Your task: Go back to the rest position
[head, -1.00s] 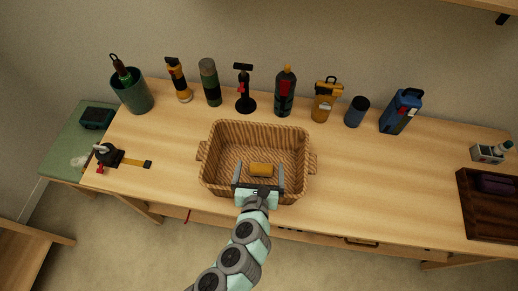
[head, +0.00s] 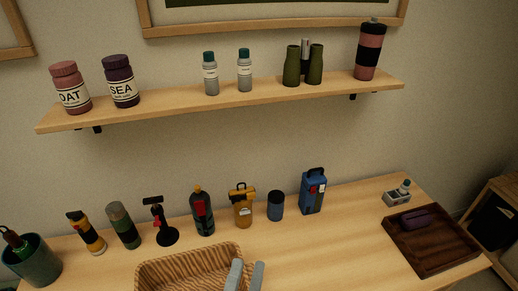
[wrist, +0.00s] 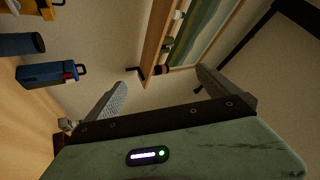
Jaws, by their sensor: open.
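My gripper (head: 246,274) shows only as two grey fingers at the bottom edge of the head view, in front of the right part of the wicker basket (head: 165,268). The fingers are apart with nothing between them. In the wrist view my gripper (wrist: 162,78) is also open and empty, and faces the wall and shelf. Only the back part of the basket shows; its floor and anything on it are cut off or hidden.
The shelf (head: 220,99) above the table holds jars, bottles, binoculars and a tumbler. Several bottles and tools stand along the table's back, including a blue carton-like box (head: 313,192). A dark tray (head: 430,243) lies at right. The table right of the basket is clear.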

